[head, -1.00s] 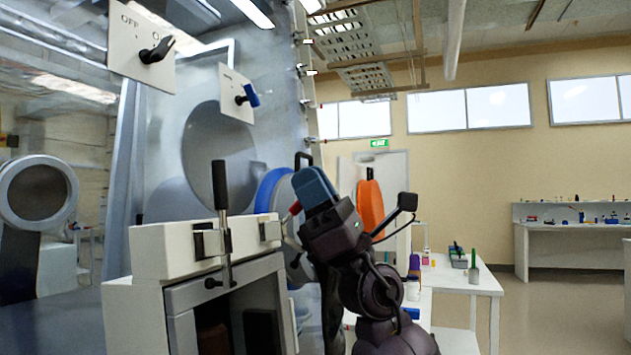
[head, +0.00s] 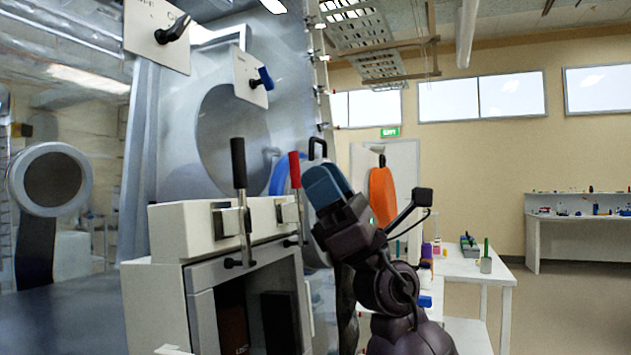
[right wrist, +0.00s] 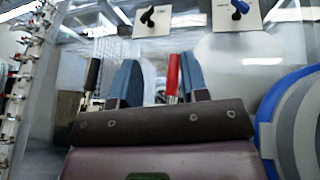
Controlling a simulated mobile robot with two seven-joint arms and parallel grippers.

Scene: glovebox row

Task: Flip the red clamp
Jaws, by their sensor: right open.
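The red clamp (head: 295,170) stands with its red handle upright at the top front of the white-and-grey box, right of a black-handled clamp (head: 238,165). My right gripper (head: 322,182), with blue fingers, is open just right of the red handle in the head view, with a small gap in the picture. In the right wrist view the red handle (right wrist: 172,75) shows between the two blue fingers (right wrist: 158,82), close to the right one. It is not gripped. The lower part of the red clamp is partly hidden there. My left gripper is not in view.
The white-and-grey box (head: 165,235) has an open dark front. Behind it rises the glovebox panel with switch plates (head: 160,35) and a round port (head: 232,130). An orange disc (head: 382,197) and a white table (head: 490,268) with small items stand to the right.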

